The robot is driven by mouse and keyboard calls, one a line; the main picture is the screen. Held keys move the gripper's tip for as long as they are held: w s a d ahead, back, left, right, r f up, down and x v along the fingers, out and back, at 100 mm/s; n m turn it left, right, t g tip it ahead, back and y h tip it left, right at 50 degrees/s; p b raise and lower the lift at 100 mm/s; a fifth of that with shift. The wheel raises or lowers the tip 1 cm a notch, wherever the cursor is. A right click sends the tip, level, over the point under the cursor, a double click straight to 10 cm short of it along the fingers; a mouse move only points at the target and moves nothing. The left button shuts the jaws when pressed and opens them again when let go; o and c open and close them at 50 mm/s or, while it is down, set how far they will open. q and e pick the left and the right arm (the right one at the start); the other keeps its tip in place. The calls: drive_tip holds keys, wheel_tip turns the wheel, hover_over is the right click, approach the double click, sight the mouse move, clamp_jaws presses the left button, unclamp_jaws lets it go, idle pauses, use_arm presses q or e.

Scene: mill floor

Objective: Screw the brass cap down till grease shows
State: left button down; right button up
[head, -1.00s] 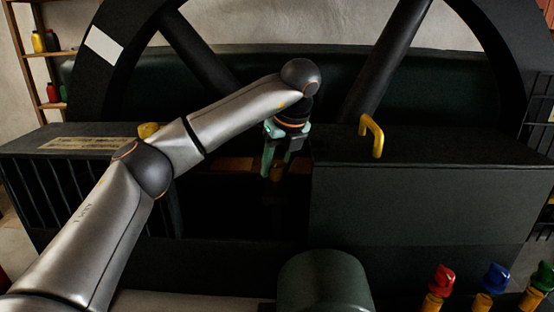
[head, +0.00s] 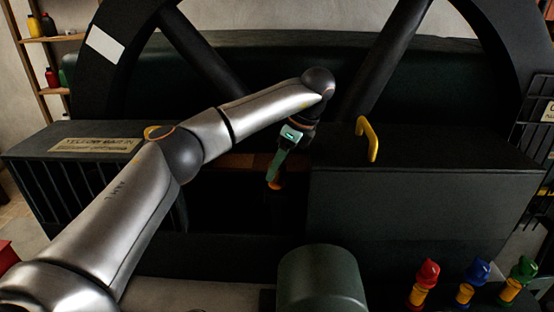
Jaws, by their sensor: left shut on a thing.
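My left gripper (head: 273,181) reaches down into the dark gap between the two black housings, in front of the big wheel. It is tilted, with its fingertips toward the lower left. It is shut on a small orange-brown thing at its tips, which looks like the brass cap (head: 276,185); the fingers cover most of it. What lies under the cap is lost in shadow, and I cannot see any grease. My right gripper is not in view.
The right black housing (head: 420,200) carries a yellow handle (head: 371,140). The left housing (head: 60,165) has a nameplate (head: 95,145). A dark green rounded cover (head: 322,280) stands in front. Wheel spokes rise behind.

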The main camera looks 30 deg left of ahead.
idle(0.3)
use_arm(q)
drive_tip(key=shift+c, duration=1.5)
unclamp_jaws()
drive_tip(key=p+v, duration=0.3)
drive_tip(key=v, duration=0.9)
drive_tip(key=shift+r, duration=0.25)
